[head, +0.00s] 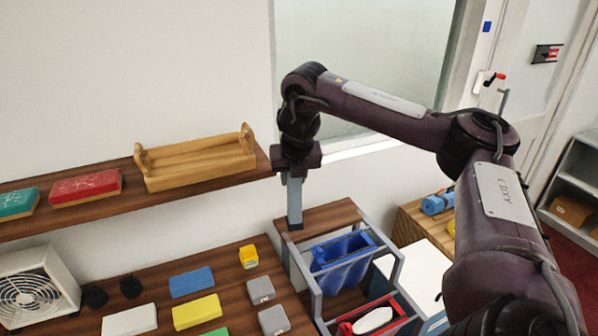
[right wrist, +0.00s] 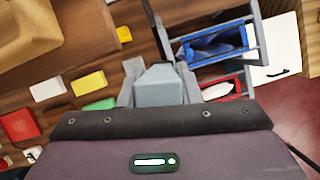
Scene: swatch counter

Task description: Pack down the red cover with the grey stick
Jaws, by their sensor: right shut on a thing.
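My right gripper (head: 293,170) is shut on the grey stick (head: 294,200), which hangs upright below it with a dark lower end. The stick also shows between the fingers in the right wrist view (right wrist: 160,86). In the head view its lower end is by the left edge of a wooden top behind the grey rack; I cannot tell if it touches. A red cover (head: 349,327) hangs in the front part of the rack, below and right of the stick, with a white object on it; the frame edge cuts it off. My left gripper is out of view.
A blue liner (head: 343,260) hangs in the rack's (head: 398,268) rear part. The shelf holds a wooden tray (head: 197,160), a red block (head: 86,187) and a green one. Several coloured blocks and a white fan heater (head: 35,288) stand on the lower counter.

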